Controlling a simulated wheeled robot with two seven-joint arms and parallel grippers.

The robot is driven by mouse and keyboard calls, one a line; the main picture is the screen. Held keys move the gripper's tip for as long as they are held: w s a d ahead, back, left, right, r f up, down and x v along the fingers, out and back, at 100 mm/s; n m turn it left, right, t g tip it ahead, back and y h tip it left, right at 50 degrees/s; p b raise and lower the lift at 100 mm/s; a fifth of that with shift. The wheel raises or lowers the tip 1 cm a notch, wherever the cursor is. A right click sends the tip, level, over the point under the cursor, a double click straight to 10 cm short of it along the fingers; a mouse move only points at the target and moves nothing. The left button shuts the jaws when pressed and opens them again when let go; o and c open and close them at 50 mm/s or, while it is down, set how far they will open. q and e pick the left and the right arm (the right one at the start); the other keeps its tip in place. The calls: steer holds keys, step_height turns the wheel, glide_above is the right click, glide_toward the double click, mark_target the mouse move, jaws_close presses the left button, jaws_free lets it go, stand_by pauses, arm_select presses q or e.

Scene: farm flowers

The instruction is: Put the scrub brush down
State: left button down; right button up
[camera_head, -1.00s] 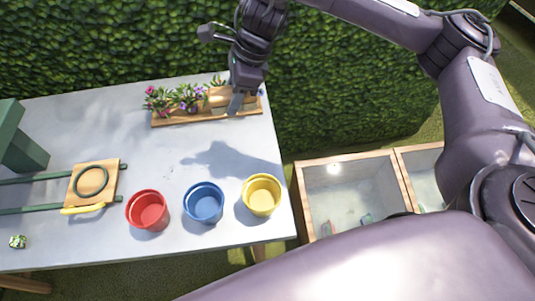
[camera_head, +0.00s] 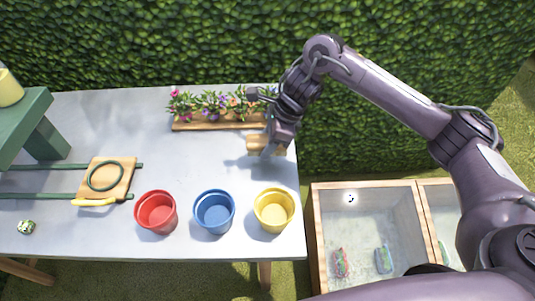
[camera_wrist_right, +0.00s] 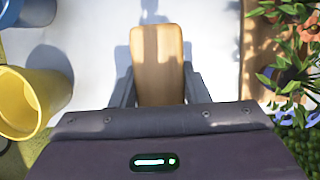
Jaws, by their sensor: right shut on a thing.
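The scrub brush (camera_head: 258,143) shows as a flat, pale wooden block near the right side of the grey table (camera_head: 110,120). My right gripper (camera_head: 272,150) is shut on it, with the wrist above the table's right edge. In the right wrist view, the brush (camera_wrist_right: 157,62) sticks out between the two fingers over the pale tabletop. Its bristles are hidden, and I cannot tell whether it touches the table. My left gripper is not in view.
A wooden tray with flowers (camera_head: 222,126) lies just behind the brush. Red (camera_head: 156,213), blue (camera_head: 214,212) and yellow (camera_head: 273,211) pots stand along the front. A wooden-rimmed bin (camera_head: 318,240) stands right of the table. The tabletop between flowers and pots is clear.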

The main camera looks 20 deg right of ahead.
step_height(320, 180, down, 3)
steer(key=shift+s+f+b, duration=0.1)
steer(key=shift+f+b, duration=0.05)
steer(key=shift+b, duration=0.25)
steer(key=shift+f, duration=0.4)
steer(key=shift+f+b, duration=0.2)
steer(key=shift+b, duration=0.1)
steer(key=o, duration=0.9)
